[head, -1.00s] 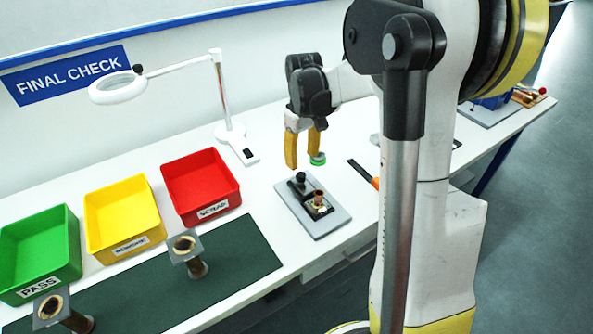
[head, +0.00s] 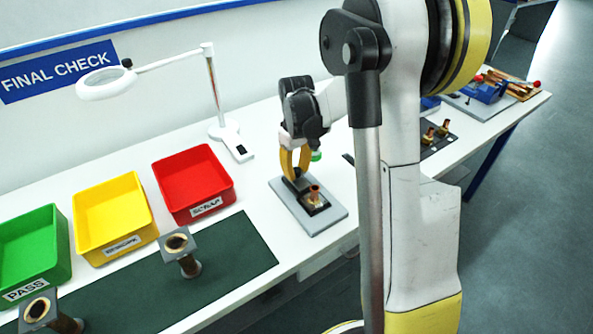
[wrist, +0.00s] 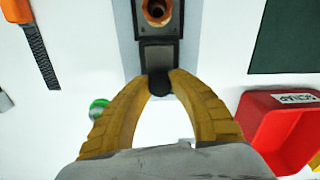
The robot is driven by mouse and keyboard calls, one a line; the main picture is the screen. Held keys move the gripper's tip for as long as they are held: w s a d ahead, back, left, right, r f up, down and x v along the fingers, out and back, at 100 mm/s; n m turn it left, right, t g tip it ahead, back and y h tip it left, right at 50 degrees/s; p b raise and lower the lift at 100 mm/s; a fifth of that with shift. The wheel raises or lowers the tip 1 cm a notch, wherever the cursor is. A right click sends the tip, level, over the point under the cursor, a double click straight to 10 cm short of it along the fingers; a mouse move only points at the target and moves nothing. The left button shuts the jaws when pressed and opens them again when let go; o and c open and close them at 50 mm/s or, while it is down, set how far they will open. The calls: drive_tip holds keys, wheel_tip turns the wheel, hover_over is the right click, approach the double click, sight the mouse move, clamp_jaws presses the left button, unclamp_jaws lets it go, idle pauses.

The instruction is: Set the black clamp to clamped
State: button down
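The black clamp (head: 299,185) sits on a grey base plate (head: 328,217) on the white table in the head view. A copper fitting (head: 314,193) stands upright at its near end. In the wrist view the clamp's dark body (wrist: 160,56) lies ahead, with the fitting (wrist: 157,12) beyond it. A round black knob (wrist: 159,86) of the clamp sits between my yellow fingertips. My gripper (head: 293,177), also in the wrist view (wrist: 162,74), is drawn in on this knob and seems to touch both sides. The lever under the knob is mostly hidden.
A red bin (head: 193,184) stands left of the plate, with yellow (head: 115,219) and green (head: 34,247) bins farther left. A magnifier lamp (head: 217,105) stands behind. A green round object (wrist: 98,107) lies close beside my gripper.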

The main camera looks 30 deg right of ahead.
sight(302, 184)
drive_tip(key=shift+s+f, duration=0.1)
drive_tip(key=shift+s, duration=1.15)
drive_tip(key=c, duration=1.2)
unclamp_jaws()
drive_tip(key=shift+s+d, duration=0.1)
drive_tip(key=shift+s, duration=0.1)
drive_tip(key=shift+o, duration=0.2)
drive_tip(key=shift+w+r, duration=0.15)
drive_tip(key=shift+r, duration=0.05)
wheel_tip(302, 184, up, 12)
drive_tip(key=shift+f, duration=0.15)
